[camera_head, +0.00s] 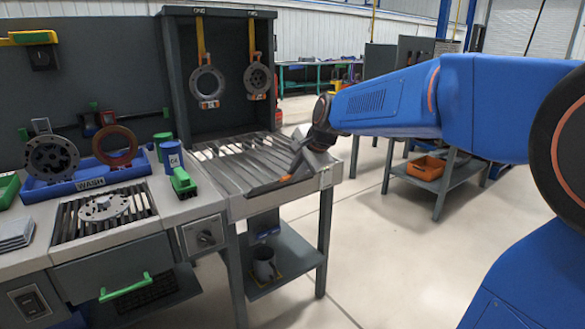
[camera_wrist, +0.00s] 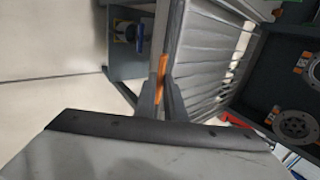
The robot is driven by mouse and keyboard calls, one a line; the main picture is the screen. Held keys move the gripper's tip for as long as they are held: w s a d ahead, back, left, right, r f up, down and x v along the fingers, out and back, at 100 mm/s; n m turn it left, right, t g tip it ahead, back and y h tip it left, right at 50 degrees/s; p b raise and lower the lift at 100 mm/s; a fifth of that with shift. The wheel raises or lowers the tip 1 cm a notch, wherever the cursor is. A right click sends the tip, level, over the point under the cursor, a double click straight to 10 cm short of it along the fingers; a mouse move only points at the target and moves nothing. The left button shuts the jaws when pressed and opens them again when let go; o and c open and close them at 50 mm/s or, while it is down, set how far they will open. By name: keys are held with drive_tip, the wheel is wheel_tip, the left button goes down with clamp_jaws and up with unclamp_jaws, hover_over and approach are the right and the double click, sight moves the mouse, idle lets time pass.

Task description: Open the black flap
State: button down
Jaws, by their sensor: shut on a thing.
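The dark flap (camera_head: 245,178) lies roughly flat at the front of the slatted surface before the open dark cabinet. An orange handle (camera_head: 285,179) sits at its right front edge. My gripper (camera_head: 297,168) reaches down to this handle from the right, at the end of my blue arm. In the wrist view, the fingers (camera_wrist: 163,102) are shut on the orange handle (camera_wrist: 161,72) beside the grey slatted panel (camera_wrist: 205,45). The fingers hide part of the handle. I cannot tell exactly where the flap's hinge is.
Two metal rings hang on yellow hooks in the cabinet (camera_head: 178,60). Left is a bench with a blue WASH tray (camera_head: 60,188), green and blue containers and a grate.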

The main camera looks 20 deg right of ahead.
drive_tip(key=shift+s+d+f, duration=0.15)
drive_tip(key=shift+s+f, duration=0.35)
drive_tip(key=shift+f, duration=0.35)
drive_tip(key=shift+s+d+f, duration=0.15)
drive_tip(key=shift+s+f, duration=0.3)
drive_tip(key=shift+f, duration=0.35)
drive_tip(key=shift+s+d+f, duration=0.15)
drive_tip(key=shift+s+f, duration=0.35)
drive_tip(key=shift+f, duration=0.5)
drive_tip(key=c, duration=1.9)
unclamp_jaws()
drive_tip(key=shift+o, duration=0.2)
drive_tip(key=v, duration=1.7)
drive_tip(key=shift+r, duration=0.35)
